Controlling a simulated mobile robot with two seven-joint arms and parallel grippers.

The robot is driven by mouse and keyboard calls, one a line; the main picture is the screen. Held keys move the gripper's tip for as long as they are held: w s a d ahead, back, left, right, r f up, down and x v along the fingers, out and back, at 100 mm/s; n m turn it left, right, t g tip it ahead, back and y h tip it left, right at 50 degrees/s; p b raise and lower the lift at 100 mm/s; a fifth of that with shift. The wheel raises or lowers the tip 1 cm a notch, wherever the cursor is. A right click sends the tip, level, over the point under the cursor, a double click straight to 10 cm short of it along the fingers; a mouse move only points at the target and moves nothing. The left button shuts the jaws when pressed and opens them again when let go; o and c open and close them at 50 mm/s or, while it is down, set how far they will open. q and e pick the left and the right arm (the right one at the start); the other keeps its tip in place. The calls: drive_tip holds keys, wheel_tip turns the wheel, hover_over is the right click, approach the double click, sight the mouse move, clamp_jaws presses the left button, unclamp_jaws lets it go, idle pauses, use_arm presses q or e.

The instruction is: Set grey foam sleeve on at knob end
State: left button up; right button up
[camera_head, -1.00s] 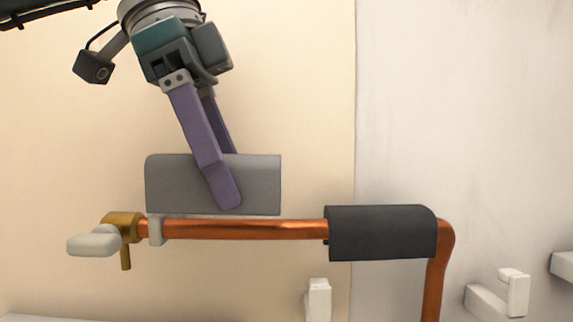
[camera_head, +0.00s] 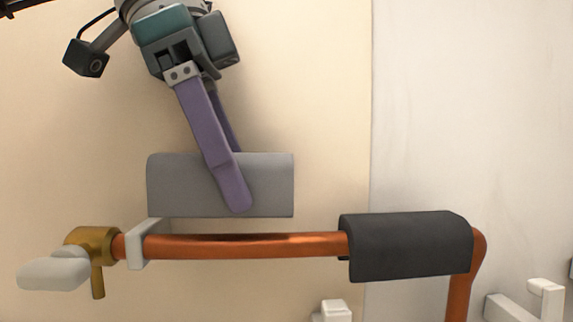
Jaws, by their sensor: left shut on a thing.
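The grey foam sleeve (camera_head: 180,186) is held level by my left gripper (camera_head: 238,195), whose purple fingers are shut on it. In the picture it lies just above the copper pipe (camera_head: 240,246), with a narrow gap between them. The pipe's left end carries a brass valve (camera_head: 90,240) with a pale knob (camera_head: 52,273). A black foam sleeve (camera_head: 410,246) sits on the pipe's right part, by the bend. Bare pipe shows between the valve and the black sleeve. My right gripper is not in view.
A pale clip (camera_head: 142,246) holds the pipe close to the valve. White brackets stand at the bottom middle (camera_head: 333,311) and the lower right (camera_head: 545,298). The wall behind is cream on the left and pale grey on the right.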

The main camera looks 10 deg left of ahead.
sight(234, 235)
use_arm(q)
drive_tip(key=shift+f, duration=0.15)
idle(0.4)
drive_tip(key=shift+f+b, duration=2.65)
drive_tip(key=o, duration=1.4)
drive_tip(key=shift+r, duration=0.15)
